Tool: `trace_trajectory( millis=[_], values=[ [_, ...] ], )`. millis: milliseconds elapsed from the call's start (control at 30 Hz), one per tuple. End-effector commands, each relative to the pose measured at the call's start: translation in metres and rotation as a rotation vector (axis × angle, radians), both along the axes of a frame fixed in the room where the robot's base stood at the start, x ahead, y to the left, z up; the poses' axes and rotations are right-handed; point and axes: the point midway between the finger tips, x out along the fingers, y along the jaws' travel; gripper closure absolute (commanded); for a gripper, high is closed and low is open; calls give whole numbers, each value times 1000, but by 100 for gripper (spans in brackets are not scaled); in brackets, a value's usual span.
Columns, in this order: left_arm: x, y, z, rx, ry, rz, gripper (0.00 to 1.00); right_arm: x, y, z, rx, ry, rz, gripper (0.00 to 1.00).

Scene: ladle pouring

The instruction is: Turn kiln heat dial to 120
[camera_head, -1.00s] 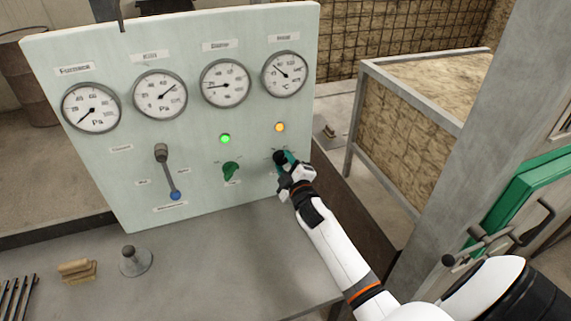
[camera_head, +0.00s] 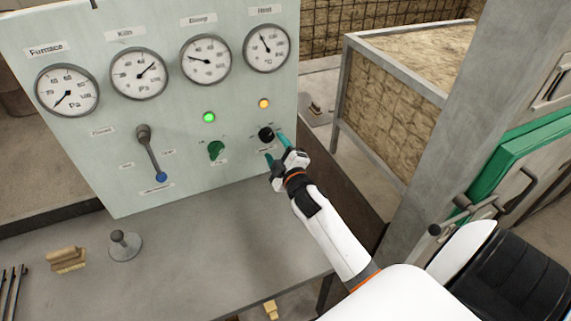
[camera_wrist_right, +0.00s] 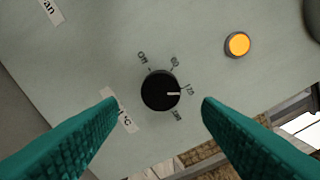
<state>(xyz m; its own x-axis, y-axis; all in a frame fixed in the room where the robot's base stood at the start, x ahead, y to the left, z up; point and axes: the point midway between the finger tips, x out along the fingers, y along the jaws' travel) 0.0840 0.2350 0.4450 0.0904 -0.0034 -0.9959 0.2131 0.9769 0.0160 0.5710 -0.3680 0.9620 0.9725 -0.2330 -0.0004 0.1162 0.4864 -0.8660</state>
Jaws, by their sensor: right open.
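The heat dial (camera_head: 266,134) is a round black knob on the lower right of the pale green panel (camera_head: 85,140). It also shows in the right wrist view (camera_wrist_right: 157,91), where its white mark points right, at a small label that looks like 120. My right gripper (camera_head: 275,146) has teal fingers spread apart, just in front of and below the dial. In the right wrist view its fingers (camera_wrist_right: 160,101) stand on either side of the dial with clear gaps, not touching it. The heat gauge (camera_head: 267,48) has its needle tilted up and left. My left gripper is out of view.
An amber lamp (camera_head: 264,103) is lit above the dial. The grey bench (camera_head: 190,260) below is mostly clear.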

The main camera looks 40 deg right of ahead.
Motion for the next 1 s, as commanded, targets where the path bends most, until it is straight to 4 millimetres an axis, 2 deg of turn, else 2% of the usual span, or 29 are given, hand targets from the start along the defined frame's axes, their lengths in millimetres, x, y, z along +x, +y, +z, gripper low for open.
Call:
trace_trajectory(
  millis=[33, 200, 400, 533, 1000],
  values=[
    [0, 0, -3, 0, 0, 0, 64, -13, 3, -3, 1, 2, 0, 41],
    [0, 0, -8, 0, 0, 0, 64, -47, 11, -3, 1, 3, -1, 41],
    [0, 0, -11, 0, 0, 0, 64, -71, 17, -1, 0, 1, 0, 41],
    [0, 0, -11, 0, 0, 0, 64, -76, 18, 0, 0, 0, -1, 41],
    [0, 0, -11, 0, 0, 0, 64, -76, 18, 0, 0, 0, 0, 41]
  ],
)
